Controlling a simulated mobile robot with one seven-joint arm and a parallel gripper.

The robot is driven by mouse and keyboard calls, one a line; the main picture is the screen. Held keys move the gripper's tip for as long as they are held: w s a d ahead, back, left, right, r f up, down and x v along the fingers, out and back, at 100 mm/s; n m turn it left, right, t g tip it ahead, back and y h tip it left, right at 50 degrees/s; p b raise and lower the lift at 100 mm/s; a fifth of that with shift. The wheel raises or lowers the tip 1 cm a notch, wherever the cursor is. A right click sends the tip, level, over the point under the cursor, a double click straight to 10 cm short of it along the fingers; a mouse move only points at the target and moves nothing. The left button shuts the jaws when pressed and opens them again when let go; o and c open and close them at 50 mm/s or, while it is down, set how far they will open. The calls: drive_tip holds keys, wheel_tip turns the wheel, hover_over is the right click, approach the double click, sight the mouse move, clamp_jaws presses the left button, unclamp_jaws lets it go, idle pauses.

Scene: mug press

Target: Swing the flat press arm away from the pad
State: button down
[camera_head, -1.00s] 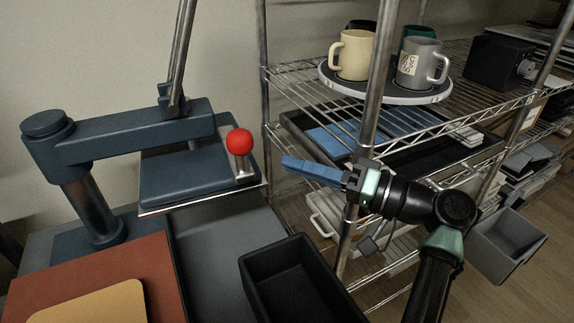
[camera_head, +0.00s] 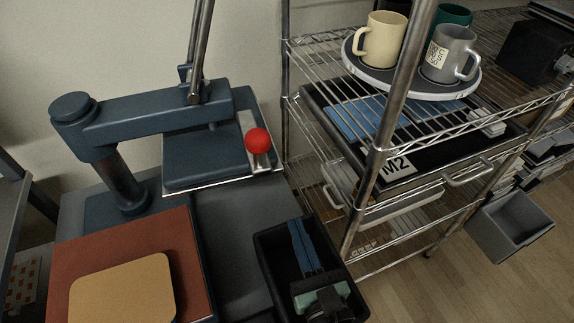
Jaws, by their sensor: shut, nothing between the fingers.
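The blue-grey press arm (camera_head: 150,118) reaches right from the top of its upright post. It carries a flat rectangular plate (camera_head: 190,172) with a pale metal edge. A red ball knob (camera_head: 258,141) stands at the plate's right side. A rust-red pad (camera_head: 75,255), with a tan rounded piece (camera_head: 123,290) on it, lies in front of the post. The plate is behind and to the right of this pad, apart from it in the picture. My gripper (camera_head: 298,226) is shut and empty. Its blue fingers appear over the black bin, below the knob, not touching it.
The open black bin (camera_head: 265,245) stands right of the pad, behind my gripper in the picture. A wire shelf rack (camera_head: 352,215) with an upright post fills the right, holding mugs on a round tray (camera_head: 405,92). A grey bin (camera_head: 510,228) sits at far right.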

sight(273, 163)
drive_tip(key=x, duration=1.3)
drive_tip(key=shift+w+a, duration=0.15)
drive_tip(key=shift+w, duration=0.2)
drive_tip(key=shift+f, duration=0.1)
